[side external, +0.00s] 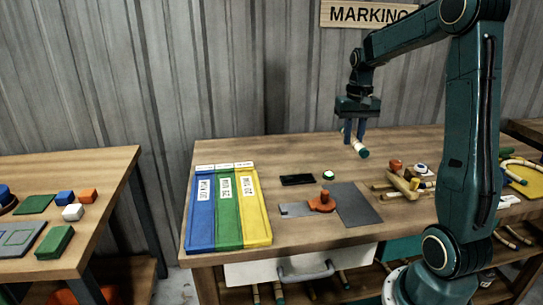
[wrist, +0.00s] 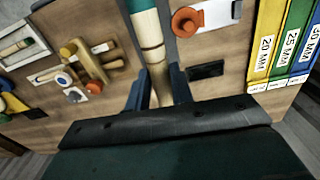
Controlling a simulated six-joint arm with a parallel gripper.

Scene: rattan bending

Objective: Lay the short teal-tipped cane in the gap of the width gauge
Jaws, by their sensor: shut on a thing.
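My gripper (side external: 354,132) is shut on a short pale cane (side external: 357,147) above the back of the bench. In the side view the cane tilts down to the right, with a teal end (side external: 364,154). In the wrist view the cane (wrist: 150,45) stands between both fingers, its teal end (wrist: 142,5) cut by the top edge. I cannot tell for sure which fixture is the width gauge. A flat metal piece (side external: 294,210) with an orange knob (side external: 322,203) lies on the bench; a pale wooden fixture (side external: 401,184) stands to its right.
Blue (side external: 201,218), green (side external: 228,215) and yellow (side external: 253,210) trays with millimetre labels fill the bench's left end. A black slab (side external: 297,180), a white-and-green button (side external: 328,174) and a grey mat (side external: 356,206) lie between. Loose canes lie around the wooden fixture.

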